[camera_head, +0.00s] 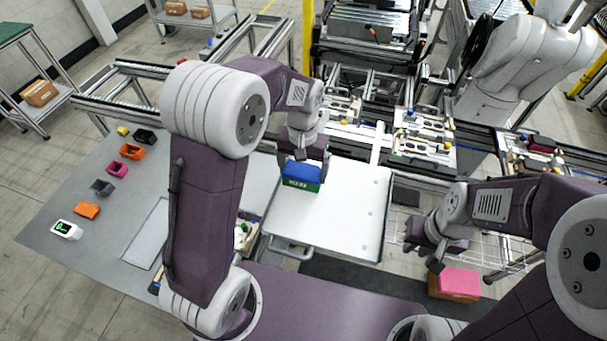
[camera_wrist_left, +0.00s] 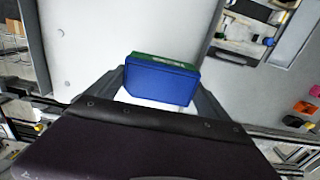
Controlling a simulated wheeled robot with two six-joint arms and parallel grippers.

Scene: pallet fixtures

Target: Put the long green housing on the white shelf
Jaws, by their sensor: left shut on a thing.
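The long green housing (camera_head: 299,184) has a green side with white marks and a blue top. My left gripper (camera_head: 304,170) is shut on it, with a finger at each end. The housing is over the far left part of the white shelf (camera_head: 330,220); I cannot tell if it touches the surface. In the left wrist view the housing (camera_wrist_left: 160,80) sits level between the fingers, blue face towards the camera, with the white shelf (camera_wrist_left: 95,35) behind it. My right gripper (camera_head: 424,250) is empty, its fingers apart, right of the shelf.
A pink-topped box (camera_head: 456,283) lies below my right gripper. A grey table (camera_head: 75,205) at the left carries several small coloured housings and a white device (camera_head: 66,230). Conveyor rails with fixtures (camera_head: 424,138) run behind the shelf. The shelf's front and right are clear.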

